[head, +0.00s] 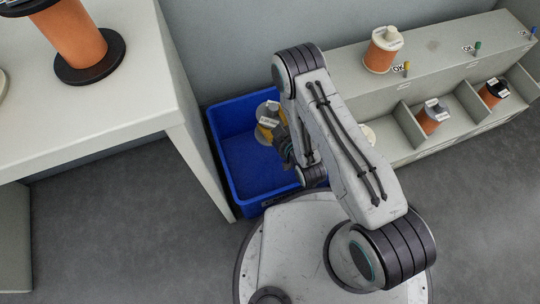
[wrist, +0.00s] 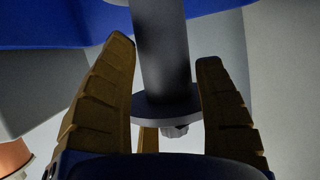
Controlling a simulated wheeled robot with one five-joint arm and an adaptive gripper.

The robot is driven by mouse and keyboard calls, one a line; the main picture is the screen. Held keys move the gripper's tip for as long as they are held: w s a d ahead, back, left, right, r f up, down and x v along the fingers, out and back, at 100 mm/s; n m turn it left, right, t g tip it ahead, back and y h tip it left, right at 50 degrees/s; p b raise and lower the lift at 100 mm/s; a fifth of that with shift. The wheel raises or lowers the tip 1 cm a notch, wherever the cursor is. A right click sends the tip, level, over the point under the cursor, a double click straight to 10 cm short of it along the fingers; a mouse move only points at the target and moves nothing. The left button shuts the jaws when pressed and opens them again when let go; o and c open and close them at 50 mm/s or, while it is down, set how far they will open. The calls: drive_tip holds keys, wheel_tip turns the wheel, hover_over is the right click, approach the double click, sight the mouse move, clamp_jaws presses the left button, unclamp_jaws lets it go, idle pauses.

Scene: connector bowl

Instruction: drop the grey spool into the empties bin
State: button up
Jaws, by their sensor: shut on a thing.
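The grey spool (head: 267,108) is in my gripper (head: 266,131), over the blue bin (head: 245,165) in the head view. The bin's visible floor looks empty. In the wrist view the spool's dark grey core (wrist: 162,60) and its round flange (wrist: 150,105) stand between the two brown fingers of my gripper (wrist: 166,52). The fingers are shut on the spool. Part of the blue bin (wrist: 50,25) shows along the top of the wrist view. My arm hides the bin's right side in the head view.
A pale bench (head: 120,75) stands left of the bin, with an orange spool (head: 78,35) on it.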

drive_tip(key=shift+f+b, duration=1.3)
drive_tip(key=shift+f, duration=0.7)
drive_tip(key=o, duration=1.2)
drive_tip(key=shift+o, duration=0.2)
drive_tip(key=shift+r, duration=0.1)
